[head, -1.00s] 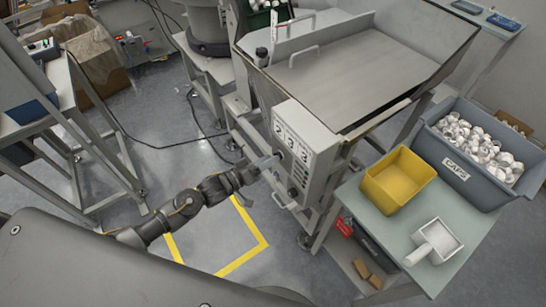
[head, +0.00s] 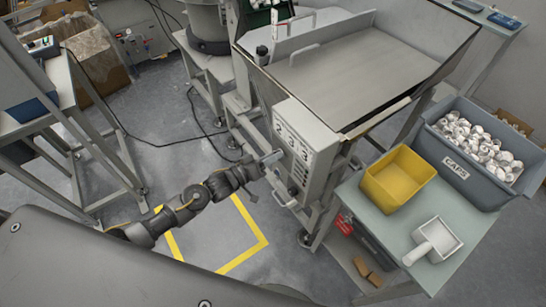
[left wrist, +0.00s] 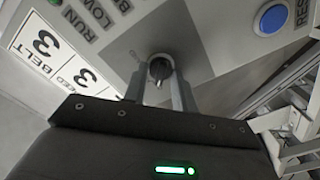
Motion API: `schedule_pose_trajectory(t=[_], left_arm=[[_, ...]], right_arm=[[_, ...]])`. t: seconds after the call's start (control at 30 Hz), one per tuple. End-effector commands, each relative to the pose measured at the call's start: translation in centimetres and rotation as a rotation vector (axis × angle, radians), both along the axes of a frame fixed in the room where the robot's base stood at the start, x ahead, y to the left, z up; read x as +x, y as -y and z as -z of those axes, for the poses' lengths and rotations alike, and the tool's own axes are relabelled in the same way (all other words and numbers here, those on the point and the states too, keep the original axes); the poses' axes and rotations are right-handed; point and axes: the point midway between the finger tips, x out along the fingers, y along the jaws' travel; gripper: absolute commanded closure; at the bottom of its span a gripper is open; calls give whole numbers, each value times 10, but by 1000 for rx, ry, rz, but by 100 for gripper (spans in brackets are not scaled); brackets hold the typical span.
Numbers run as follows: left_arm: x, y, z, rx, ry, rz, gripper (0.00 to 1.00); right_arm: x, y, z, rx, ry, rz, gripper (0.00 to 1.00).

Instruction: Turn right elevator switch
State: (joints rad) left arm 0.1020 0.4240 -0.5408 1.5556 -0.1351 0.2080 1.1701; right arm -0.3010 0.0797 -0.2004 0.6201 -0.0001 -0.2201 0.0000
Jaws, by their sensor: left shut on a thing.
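The control box (head: 316,160) hangs on the front of the grey machine, in the middle of the head view. In the left wrist view, its panel (left wrist: 215,35) carries a black rotary switch knob (left wrist: 159,67). My left gripper (head: 275,156) is at the left side of the box. In the left wrist view, its two fingers (left wrist: 160,84) are shut on the switch knob, one on each side. The knob's pointer is partly hidden between the fingers. The label for this switch cannot be read. My right gripper is not in view.
A blue button (left wrist: 273,18) marked RESET sits right of the knob, and RUN and LOW labels (left wrist: 85,25) sit left. A side table (head: 440,275) holds a yellow bin (head: 398,178), a white scoop (head: 437,240) and a caps bin (head: 470,183).

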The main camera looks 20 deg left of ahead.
Motion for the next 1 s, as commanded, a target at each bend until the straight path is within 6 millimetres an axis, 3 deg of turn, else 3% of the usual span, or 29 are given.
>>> schedule_pose_trajectory(t=[0.37, 1.0], left_arm=[[-1, -1, 0, 131, 108, 1, 96], [-3, 1, 0, 595, 491, 2, 96]], right_arm=[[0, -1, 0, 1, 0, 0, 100], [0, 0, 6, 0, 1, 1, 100]])
